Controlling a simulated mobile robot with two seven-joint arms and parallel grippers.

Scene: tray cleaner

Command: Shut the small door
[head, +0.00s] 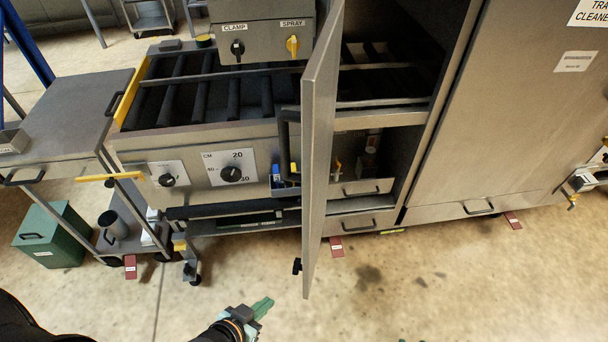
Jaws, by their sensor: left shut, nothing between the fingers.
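The small door (318,160) is a grey metal panel standing open from the machine's front. I see it nearly edge-on, jutting towards me. A dark bar handle (284,145) shows on its left side, and a black knob (297,265) sits near its lower end. The open compartment (378,150) behind it shows to the right, with small fittings inside. My left gripper (263,308) has green fingertips, which are shut and empty. It is over the floor, below and left of the door's lower end, apart from it. My right gripper is out of view.
A side table (70,95) and a green box (55,235) stand at the left. Above is a control box (262,35) with clamp and spray knobs. A tall closed panel (500,110) is at the right. The floor in front is clear.

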